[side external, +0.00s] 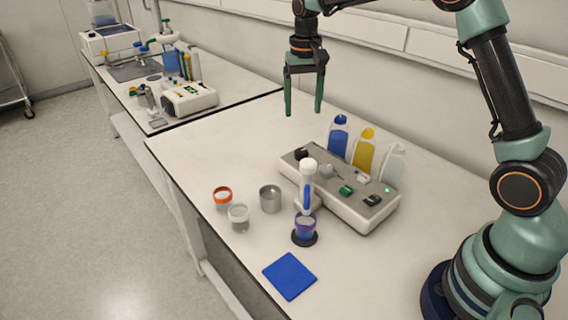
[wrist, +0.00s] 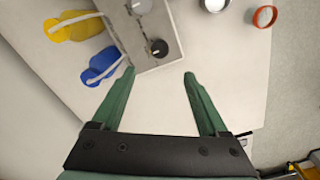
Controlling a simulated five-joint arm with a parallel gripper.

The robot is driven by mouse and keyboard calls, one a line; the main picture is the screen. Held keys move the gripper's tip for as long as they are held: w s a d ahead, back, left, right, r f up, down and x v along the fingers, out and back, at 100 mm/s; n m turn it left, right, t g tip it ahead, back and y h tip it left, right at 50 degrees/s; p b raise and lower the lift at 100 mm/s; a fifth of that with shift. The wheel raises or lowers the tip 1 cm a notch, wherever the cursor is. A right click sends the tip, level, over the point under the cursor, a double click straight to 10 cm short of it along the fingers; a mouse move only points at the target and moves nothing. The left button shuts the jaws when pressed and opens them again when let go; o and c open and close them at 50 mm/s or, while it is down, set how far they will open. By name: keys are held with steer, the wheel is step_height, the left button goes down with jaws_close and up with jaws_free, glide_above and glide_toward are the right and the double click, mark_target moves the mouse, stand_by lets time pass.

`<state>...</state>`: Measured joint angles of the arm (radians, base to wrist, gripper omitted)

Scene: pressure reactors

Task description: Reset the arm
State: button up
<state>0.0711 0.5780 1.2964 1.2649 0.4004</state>
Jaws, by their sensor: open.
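My gripper (side external: 303,112) hangs in the air, pointing down, above the far part of the bench in the side view. Its two green fingers are apart with nothing between them. In the wrist view my gripper (wrist: 160,75) is also open and empty, over bare white bench top. The grey reactor station (side external: 345,205) with knobs and a green light is on the bench below and to the right of it. It also shows at the top of the wrist view (wrist: 145,45). A white and blue device (side external: 307,185) stands upright over a cup of purple liquid (side external: 305,226).
Blue (side external: 338,137), yellow (side external: 363,152) and white (side external: 392,166) bottles stand behind the station. An orange-rimmed jar (side external: 222,198), a clear jar (side external: 239,218) and a metal cup (side external: 270,198) stand left of it. A blue pad (side external: 289,276) lies in front. The bench's far end is clear.

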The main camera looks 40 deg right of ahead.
steer(key=s+a+r+n+t, duration=0.1)
steer(key=s+r+n+t, duration=0.1)
steer(key=s, duration=0.8)
steer(key=s+a+r+n+t, duration=0.2)
steer(key=s+r+n+t, duration=0.1)
steer(key=s, duration=0.8)
steer(key=shift+a+r+t, duration=0.25)
steer(key=shift+r+t, duration=0.05)
steer(key=shift+r, duration=0.4)
